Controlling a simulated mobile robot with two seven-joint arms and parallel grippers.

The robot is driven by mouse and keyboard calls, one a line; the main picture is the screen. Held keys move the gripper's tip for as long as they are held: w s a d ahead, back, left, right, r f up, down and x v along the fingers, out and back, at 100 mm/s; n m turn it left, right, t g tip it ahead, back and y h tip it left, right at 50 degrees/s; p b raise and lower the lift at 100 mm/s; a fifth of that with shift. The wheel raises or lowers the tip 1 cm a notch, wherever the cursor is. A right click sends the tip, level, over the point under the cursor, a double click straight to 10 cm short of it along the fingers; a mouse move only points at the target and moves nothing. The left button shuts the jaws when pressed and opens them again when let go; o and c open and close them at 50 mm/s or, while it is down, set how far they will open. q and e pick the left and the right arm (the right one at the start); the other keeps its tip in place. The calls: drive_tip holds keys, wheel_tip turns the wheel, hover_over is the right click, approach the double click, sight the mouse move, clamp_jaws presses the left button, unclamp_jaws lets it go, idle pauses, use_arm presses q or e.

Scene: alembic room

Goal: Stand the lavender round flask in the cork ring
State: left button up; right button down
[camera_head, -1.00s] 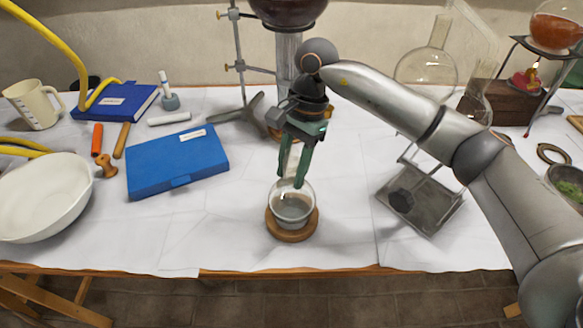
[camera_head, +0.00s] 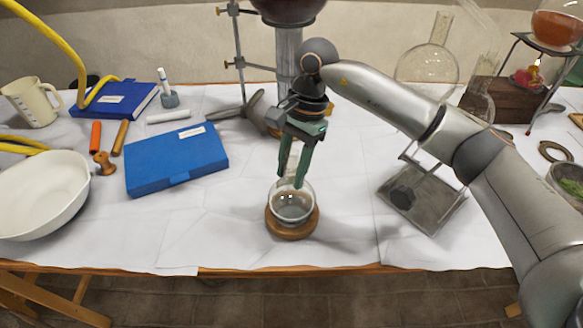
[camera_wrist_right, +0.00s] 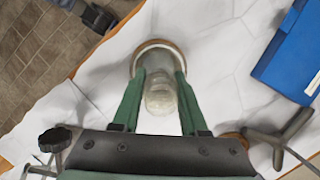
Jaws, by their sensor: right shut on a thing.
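The round flask (camera_head: 292,208), clear with a faint greyish tint, is upright with its bulb in the cork ring (camera_head: 290,232) near the front edge of the table. My right gripper (camera_head: 293,182) reaches down from above and is shut on the flask's neck. The wrist view shows the green fingers of my right gripper (camera_wrist_right: 160,88) on both sides of the flask (camera_wrist_right: 160,101), with the cork ring (camera_wrist_right: 158,43) around its bulb. The fingers partly hide the neck. The contact between bulb and ring is hard to see. My left gripper is not in view.
A blue case (camera_head: 177,158) lies left of the ring, and a white bowl (camera_head: 42,195) stands farther left. A metal stand with a plate (camera_head: 425,201) is to the right. A retort stand (camera_head: 240,60) rises behind. White paper around the ring is clear.

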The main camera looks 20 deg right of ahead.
sight(290, 151)
drive_tip(key=shift+f+b, duration=0.5)
drive_tip(key=shift+b, duration=0.3)
idle(2.2)
drive_tip(key=shift+c, duration=1.8)
unclamp_jaws()
drive_tip(key=shift+f, duration=0.1)
drive_tip(key=shift+r+p, duration=2.05)
drive_tip(key=shift+r, duration=1.55)
